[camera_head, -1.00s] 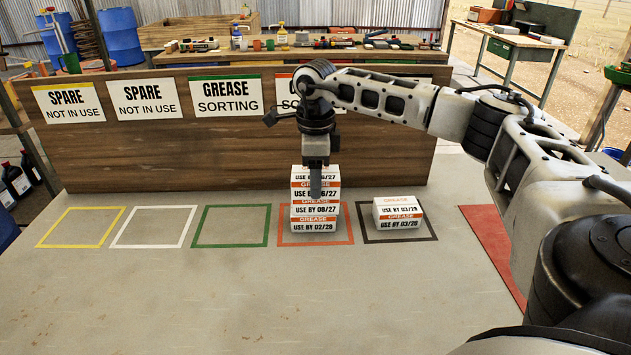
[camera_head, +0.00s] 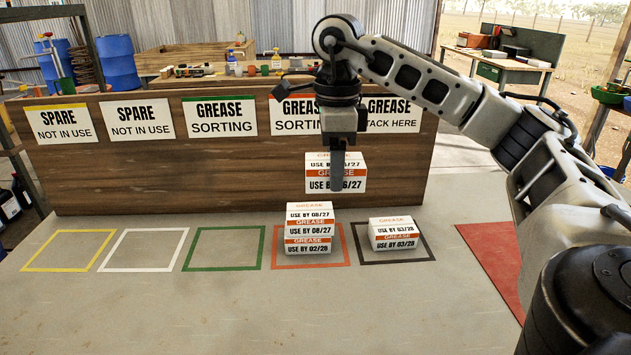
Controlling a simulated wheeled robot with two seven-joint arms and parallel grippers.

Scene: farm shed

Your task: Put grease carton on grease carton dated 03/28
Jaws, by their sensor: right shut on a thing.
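My right gripper (camera_head: 337,180) is shut on a white and orange grease carton (camera_head: 316,186), whose label seems to read USE BY 06/27, partly covered by a finger. It hangs in the air above and slightly behind a stack, with a clear gap. The stack in the orange square has a carton dated 08/27 (camera_head: 309,233) on top of one dated 02/28 (camera_head: 308,249). The grease carton dated 03/28 (camera_head: 396,243) sits alone in the dark square (camera_head: 364,254) to the right, its top bare. My left gripper is out of view.
A wooden panel (camera_head: 160,175) with signs stands behind the squares; the rightmost reads GREASE, STACK HERE, partly hidden. The green (camera_head: 188,248), white (camera_head: 108,251) and yellow (camera_head: 28,256) squares are empty. A red area (camera_head: 495,262) lies at right. The front tabletop is clear.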

